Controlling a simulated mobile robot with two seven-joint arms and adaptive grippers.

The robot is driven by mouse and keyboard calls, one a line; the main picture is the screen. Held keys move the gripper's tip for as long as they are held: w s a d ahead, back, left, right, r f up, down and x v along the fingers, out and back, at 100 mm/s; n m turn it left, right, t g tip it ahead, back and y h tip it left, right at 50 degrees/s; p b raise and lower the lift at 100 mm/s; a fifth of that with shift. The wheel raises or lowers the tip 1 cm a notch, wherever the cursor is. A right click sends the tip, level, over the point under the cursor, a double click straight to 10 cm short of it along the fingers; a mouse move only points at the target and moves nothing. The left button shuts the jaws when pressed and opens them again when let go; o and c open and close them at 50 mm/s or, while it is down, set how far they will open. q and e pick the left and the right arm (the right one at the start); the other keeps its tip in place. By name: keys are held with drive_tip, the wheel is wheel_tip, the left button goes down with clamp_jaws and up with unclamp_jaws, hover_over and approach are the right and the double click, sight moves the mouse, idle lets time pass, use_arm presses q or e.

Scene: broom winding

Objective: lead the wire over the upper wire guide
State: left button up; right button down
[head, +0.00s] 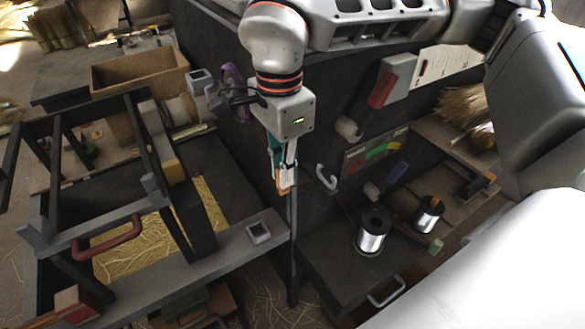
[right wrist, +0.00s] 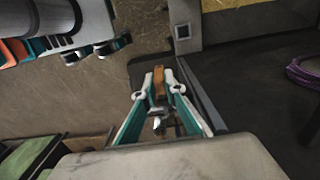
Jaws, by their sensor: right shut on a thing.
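My right gripper (head: 286,178) points down in front of the dark machine panel, shut on a small brown piece (right wrist: 159,85), which shows between the teal-sided fingers in the right wrist view. A pale hooked piece (head: 326,178) sticks out of the panel just right of the gripper; it looks like a wire guide. A silver wire spool (head: 372,235) stands on the dark surface below. The wire itself is too thin to follow, and whether it touches the guide cannot be told.
A smaller spool (head: 428,212) stands right of the silver one. A red-and-grey lever block (head: 388,85) and a coloured gauge (head: 376,150) are on the panel. A dark frame with a red handle (head: 105,240) fills the left. A purple coil (head: 232,82) hangs behind my right wrist.

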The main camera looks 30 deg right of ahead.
drive_tip(key=w+a+b, duration=0.1)
drive_tip(key=w+a, duration=0.2)
drive_tip(key=a, duration=0.2)
wheel_tip(320, 180, up, 25)
drive_tip(key=w+a+p, duration=0.1)
drive_tip(key=w+p, duration=0.2)
drive_tip(key=p, duration=0.9)
drive_tip(key=w+a, duration=0.3)
drive_tip(key=w, duration=1)
wheel_tip(320, 180, down, 7)
drive_tip(key=b, duration=0.1)
drive_tip(key=shift+d+f, duration=0.15)
drive_tip(key=shift+f, duration=0.05)
drive_tip(key=shift+s, duration=0.1)
idle(0.9)
